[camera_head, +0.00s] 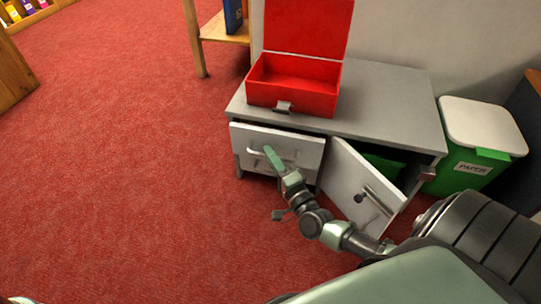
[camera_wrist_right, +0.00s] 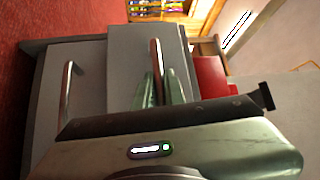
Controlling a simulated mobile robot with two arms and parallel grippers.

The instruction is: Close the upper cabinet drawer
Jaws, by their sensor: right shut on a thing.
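The grey cabinet (camera_head: 395,95) stands against the wall. Its upper drawer (camera_head: 305,147) has a pale front with a bar handle (camera_head: 253,151). In the wrist view, this drawer front (camera_wrist_right: 122,70) stands forward of the lower one, so it looks a little open. My right gripper (camera_head: 271,156) is at the upper handle, its greenish fingers shut on it. The wrist view shows the fingers (camera_wrist_right: 163,88) at the upper handle (camera_wrist_right: 155,58). The lower drawer's handle (camera_wrist_right: 68,88) is free.
The cabinet door (camera_head: 355,185) beside the drawers hangs open, near my right arm. An open red box (camera_head: 290,95) sits on top. A green paper bin (camera_head: 465,170) stands at the right. The red carpet at left is clear.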

